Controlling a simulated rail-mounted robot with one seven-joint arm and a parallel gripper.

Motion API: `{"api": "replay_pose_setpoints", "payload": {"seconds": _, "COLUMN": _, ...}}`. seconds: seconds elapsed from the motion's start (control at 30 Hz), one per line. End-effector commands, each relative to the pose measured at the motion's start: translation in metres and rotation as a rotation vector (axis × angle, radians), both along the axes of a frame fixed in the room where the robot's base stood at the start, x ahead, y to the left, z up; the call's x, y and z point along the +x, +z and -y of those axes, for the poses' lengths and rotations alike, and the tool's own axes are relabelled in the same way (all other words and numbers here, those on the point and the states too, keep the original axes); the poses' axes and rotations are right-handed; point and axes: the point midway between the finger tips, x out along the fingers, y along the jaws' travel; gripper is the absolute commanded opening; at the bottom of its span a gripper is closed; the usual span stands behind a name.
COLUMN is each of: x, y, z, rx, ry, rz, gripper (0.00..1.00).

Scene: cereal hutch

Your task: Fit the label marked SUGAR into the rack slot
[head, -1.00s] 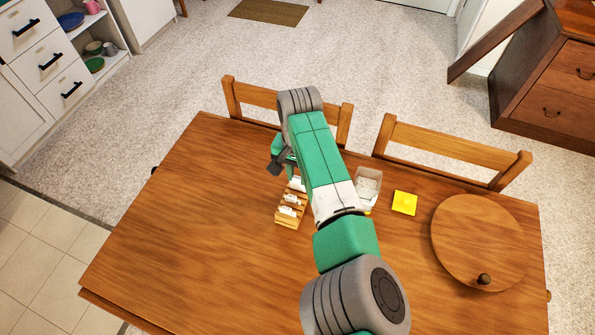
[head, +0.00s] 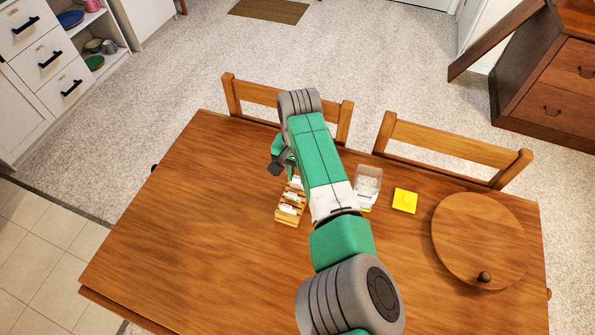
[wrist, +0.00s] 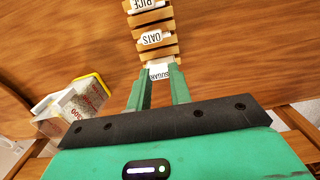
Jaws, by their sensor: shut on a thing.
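The wooden rack (wrist: 152,52) stands on the table and also shows left of my arm in the head view (head: 291,207). It holds a white RICE label (wrist: 148,5) and a white OATS label (wrist: 152,38) in separate slots. The white SUGAR label (wrist: 159,71) is between my fingertips at the rack's near end, in line with the other labels. My gripper (wrist: 159,80) is shut on it. I cannot tell whether the label is seated in the slot or just above it. In the head view my arm mostly hides the gripper.
A clear container (head: 368,184) with printed text stands right of the rack, close to my arm. A yellow square (head: 405,201) lies beside it, and a round wooden board (head: 478,240) with a knob is farther right. Chairs line the far edge. The table's left side is clear.

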Motion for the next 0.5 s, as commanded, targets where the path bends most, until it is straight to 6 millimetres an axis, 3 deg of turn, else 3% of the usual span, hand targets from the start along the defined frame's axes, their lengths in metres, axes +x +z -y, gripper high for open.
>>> {"api": "replay_pose_setpoints", "payload": {"seconds": 0.5, "x": -0.0003, "y": -0.0066, "z": -0.0002, "rx": 0.000, "ry": 0.000, "rz": -0.001, "gripper": 0.00}}
